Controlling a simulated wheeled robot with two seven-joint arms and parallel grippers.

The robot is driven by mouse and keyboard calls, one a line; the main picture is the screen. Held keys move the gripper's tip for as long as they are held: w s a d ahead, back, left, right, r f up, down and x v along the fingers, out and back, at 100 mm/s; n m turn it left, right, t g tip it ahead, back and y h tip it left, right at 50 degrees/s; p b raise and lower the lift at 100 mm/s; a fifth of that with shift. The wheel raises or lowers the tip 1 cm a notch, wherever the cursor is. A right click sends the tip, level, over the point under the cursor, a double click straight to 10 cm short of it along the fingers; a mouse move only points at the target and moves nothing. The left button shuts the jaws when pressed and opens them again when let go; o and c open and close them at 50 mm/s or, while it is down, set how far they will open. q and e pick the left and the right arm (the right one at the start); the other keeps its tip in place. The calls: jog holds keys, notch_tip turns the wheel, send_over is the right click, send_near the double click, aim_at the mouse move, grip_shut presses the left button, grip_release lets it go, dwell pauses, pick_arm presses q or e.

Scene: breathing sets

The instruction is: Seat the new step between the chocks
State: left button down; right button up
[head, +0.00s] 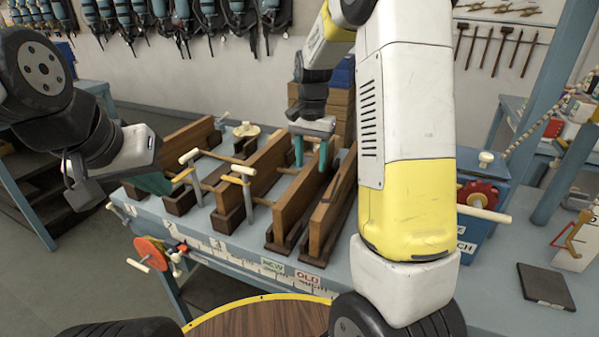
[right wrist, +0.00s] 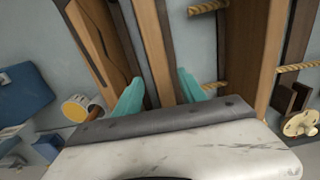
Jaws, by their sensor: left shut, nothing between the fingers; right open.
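The new step (head: 296,205) is an upright wooden board in a dark holder behind the NEW label (head: 272,265). My right gripper (head: 311,153) is open, its teal fingers on either side of this board near its far end. In the right wrist view the board (right wrist: 151,45) runs between the fingers (right wrist: 160,92); I cannot tell whether they touch it. Dark wooden blocks (head: 180,201), which look like the chocks, stand at the feet of two side boards to the left. My left gripper (head: 82,185) is shut and empty, left of the bench.
Another board (head: 330,214) stands close to the right, behind the OLD label (head: 307,279). A tall side board (head: 268,170) stands to the left, with rods across it. T-handled clamps (head: 238,180) rise among the boards. A blue box with a red wheel (head: 480,194) is at right.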

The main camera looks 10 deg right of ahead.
aim_at(310, 175)
jog(key=f, duration=0.5)
jog(key=shift+w+a+f, duration=0.1)
jog(key=shift+w+f, duration=0.05)
jog(key=shift+w, duration=0.05)
jog(key=shift+c, duration=0.5)
grip_shut()
dwell(0.6)
